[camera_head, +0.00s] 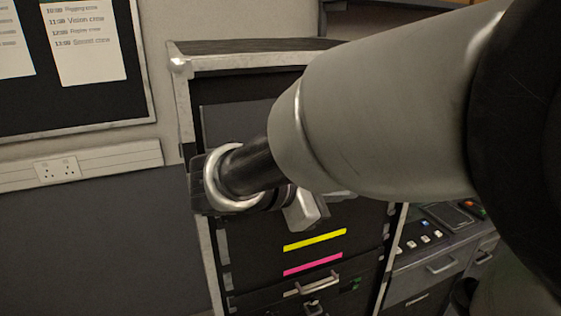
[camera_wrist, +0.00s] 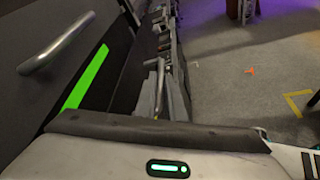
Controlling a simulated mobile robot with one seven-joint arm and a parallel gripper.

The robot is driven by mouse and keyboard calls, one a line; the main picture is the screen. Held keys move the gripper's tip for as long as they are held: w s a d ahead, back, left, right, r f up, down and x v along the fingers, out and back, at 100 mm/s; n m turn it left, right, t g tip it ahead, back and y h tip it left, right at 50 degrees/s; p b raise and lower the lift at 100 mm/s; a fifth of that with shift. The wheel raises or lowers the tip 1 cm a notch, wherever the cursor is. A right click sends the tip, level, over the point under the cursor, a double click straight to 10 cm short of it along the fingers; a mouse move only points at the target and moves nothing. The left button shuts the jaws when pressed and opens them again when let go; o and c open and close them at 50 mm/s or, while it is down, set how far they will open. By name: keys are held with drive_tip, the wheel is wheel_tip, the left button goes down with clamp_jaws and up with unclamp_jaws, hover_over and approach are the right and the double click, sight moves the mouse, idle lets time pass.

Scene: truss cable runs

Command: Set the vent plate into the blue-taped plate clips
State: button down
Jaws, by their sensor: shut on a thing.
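My gripper (camera_head: 304,210) is in front of the dark rack (camera_head: 187,112), mostly hidden behind my own arm. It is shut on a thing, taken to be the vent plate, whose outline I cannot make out. In the wrist view, a pale body with a green light fills the bottom, and the fingertips cannot be told apart. A plain dark panel (camera_head: 235,120) shows in the upper part of the rack; whether it is held or fixed is unclear. No blue tape or plate clips can be made out in either view.
Yellow (camera_head: 315,240) and pink (camera_head: 313,265) strips mark the rack front, above a drawer handle (camera_head: 312,286). A green strip (camera_wrist: 87,77) lies near a handle (camera_wrist: 58,44) in the wrist view. A console (camera_head: 435,235) stands right; open floor (camera_wrist: 235,85) shows beyond.

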drive_tip(key=shift+w+a, duration=0.2)
drive_tip(key=shift+w, duration=0.45)
drive_tip(key=shift+w+a, duration=0.25)
drive_tip(key=shift+w, duration=0.45)
drive_tip(key=shift+w+a, duration=0.2)
drive_tip(key=shift+w, duration=0.45)
drive_tip(key=shift+w+a+f, duration=0.1)
drive_tip(key=shift+w+a, duration=0.05)
drive_tip(key=shift+w, duration=0.35)
drive_tip(key=shift+w+a, duration=0.15)
drive_tip(key=shift+w, duration=0.3)
drive_tip(key=shift+w, duration=0.1)
drive_tip(key=shift+w+a+f+b, duration=0.1)
drive_tip(key=shift+f+b, duration=0.3)
drive_tip(key=shift+f, duration=0.55)
idle(1.9)
drive_tip(key=c, duration=1.8)
unclamp_jaws()
drive_tip(key=shift+o, duration=0.2)
